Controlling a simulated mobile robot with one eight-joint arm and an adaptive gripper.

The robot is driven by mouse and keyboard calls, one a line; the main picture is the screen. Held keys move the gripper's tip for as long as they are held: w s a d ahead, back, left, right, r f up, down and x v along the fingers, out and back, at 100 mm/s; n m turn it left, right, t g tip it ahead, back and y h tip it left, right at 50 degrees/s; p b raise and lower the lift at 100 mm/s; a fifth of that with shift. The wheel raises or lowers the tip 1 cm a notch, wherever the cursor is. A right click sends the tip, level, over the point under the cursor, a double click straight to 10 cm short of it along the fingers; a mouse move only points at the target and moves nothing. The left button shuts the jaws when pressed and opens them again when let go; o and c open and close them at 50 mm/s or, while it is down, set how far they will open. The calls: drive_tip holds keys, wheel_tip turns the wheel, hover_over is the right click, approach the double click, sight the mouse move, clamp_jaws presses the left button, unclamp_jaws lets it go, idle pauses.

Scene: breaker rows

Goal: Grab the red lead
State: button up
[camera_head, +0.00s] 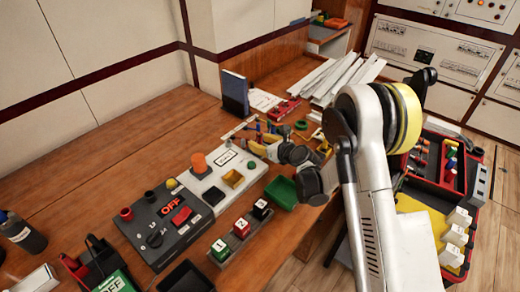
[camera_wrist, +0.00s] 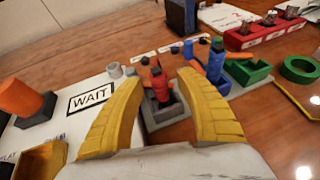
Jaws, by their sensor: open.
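The red lead (camera_wrist: 158,88) stands upright in a small grey holder (camera_wrist: 152,117) on the wooden bench. In the wrist view, my gripper (camera_wrist: 160,79) is open, with one curved yellow finger on each side of the red lead. The fingers look apart from the lead, and the holder's near part is partly hidden by my gripper. In the head view, my gripper (camera_head: 264,144) is small over the bench beside the white WAIT panel (camera_head: 213,185). I cannot clearly make out the red lead there.
Blue and green leads (camera_wrist: 216,58) stand just behind and right of the red one, close to my right finger. A green holder (camera_wrist: 248,72) and green ring (camera_wrist: 299,69) lie farther right. An orange cylinder (camera_wrist: 22,97) stands on the left. A dark upright block (camera_wrist: 181,16) is behind.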

clamp_jaws()
